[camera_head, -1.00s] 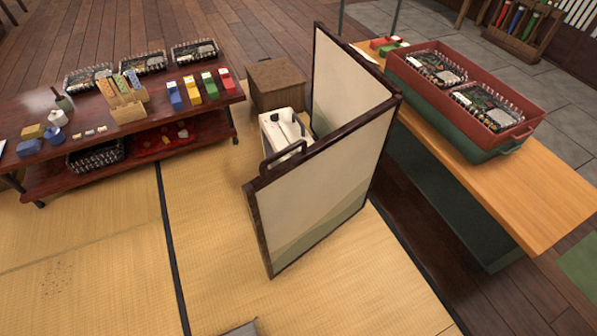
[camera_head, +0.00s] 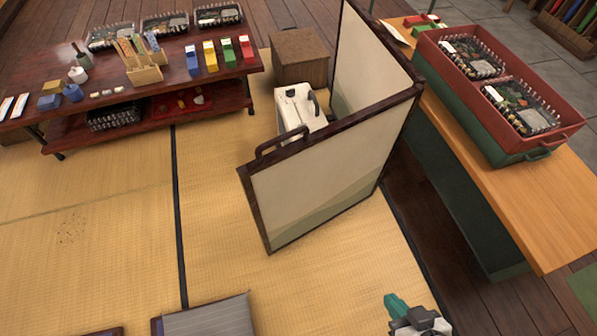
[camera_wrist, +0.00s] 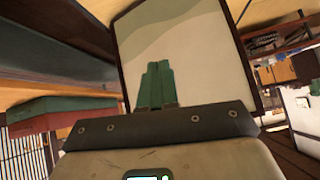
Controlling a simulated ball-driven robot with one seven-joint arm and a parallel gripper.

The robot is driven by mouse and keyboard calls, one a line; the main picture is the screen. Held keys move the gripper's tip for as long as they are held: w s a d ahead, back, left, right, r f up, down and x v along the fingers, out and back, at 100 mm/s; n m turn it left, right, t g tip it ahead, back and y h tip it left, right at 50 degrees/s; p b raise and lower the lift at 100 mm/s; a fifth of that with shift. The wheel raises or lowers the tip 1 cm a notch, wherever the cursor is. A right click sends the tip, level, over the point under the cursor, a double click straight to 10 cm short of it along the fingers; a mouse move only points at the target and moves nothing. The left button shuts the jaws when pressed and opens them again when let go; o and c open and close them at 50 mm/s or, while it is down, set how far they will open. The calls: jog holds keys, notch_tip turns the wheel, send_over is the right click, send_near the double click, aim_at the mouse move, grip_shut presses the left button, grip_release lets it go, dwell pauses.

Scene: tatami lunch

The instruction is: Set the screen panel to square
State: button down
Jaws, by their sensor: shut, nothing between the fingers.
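The folding screen has two cream leaves in dark frames, standing upright on the tatami. Its near panel (camera_head: 325,180) has a dark handle (camera_head: 283,140) on its top edge at the left. The far leaf (camera_head: 372,65) runs back from the shared right-hand corner, and the two stand at an angle; I cannot tell if it is exactly square. My gripper (camera_head: 396,303), with green fingers, is at the bottom right, in front of the screen and apart from it. In the wrist view the closed, empty fingers (camera_wrist: 157,84) point toward a cream screen leaf (camera_wrist: 190,50).
A white appliance (camera_head: 298,108) and a wooden box (camera_head: 299,58) stand behind the near panel. A long wooden counter (camera_head: 515,205) with a red crate (camera_head: 550,135) is at right. A low red table (camera_head: 140,88) with goods is at left. Tatami in front is mostly clear; a grey cushion (camera_head: 212,318) lies there.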

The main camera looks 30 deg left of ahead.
jog(key=w+a+r+n+t+y, duration=0.1)
jog(key=a+r+n+y, duration=0.35)
jog(key=a, duration=0.75)
jog(key=t+y, duration=0.1)
jog(key=y, duration=0.4)
send_near(267, 167)
jog(key=p+x, duration=0.1)
jog(key=x, duration=0.6)
jog(key=shift+p, duration=0.35)
